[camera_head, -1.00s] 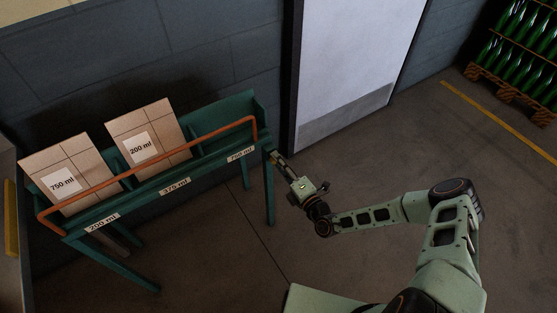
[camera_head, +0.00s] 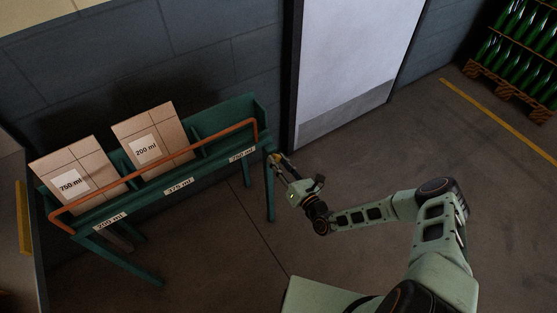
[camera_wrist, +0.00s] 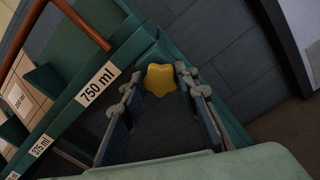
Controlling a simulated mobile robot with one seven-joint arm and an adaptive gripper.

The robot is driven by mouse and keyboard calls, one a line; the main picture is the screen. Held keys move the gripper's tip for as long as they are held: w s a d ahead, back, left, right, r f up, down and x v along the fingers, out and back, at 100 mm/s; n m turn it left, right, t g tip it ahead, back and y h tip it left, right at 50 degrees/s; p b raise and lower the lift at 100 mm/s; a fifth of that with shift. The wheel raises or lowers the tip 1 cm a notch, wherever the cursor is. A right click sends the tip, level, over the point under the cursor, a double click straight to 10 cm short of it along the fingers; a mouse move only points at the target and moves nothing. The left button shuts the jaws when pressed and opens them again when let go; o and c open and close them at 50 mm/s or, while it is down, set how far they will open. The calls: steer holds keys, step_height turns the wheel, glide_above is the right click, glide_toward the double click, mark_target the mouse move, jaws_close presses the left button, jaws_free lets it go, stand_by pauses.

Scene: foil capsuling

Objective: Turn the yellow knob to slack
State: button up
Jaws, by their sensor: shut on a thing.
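The yellow star-shaped knob (camera_wrist: 161,79) sits on the right end of the green rack (camera_wrist: 222,112), beside the "750 ml" label. My gripper (camera_wrist: 159,84) has one finger on each side of the knob and is shut on it. In the head view my gripper (camera_head: 277,162) reaches the rack's right end from the lower right. The knob is very small there, mostly hidden by the fingers.
The rack has an orange front rail (camera_head: 160,169) and holds two cartons, marked 750 ml (camera_head: 74,172) and 200 ml (camera_head: 150,137). A pale door (camera_head: 352,65) stands behind. A pallet of green bottles (camera_head: 520,50) is at upper right. The floor between is clear.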

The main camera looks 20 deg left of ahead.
steer(key=n+p, duration=0.1)
steer(key=n, duration=0.3)
steer(key=shift+r+n+p, duration=0.1)
steer(key=shift+n+p, duration=0.2)
steer(key=shift+p, duration=0.05)
steer(key=n+p, duration=0.1)
steer(key=n, duration=0.3)
steer(key=shift+n, duration=0.3)
steer(key=o, duration=1.1)
steer(key=shift+o, duration=0.2)
steer(key=v, duration=1.2)
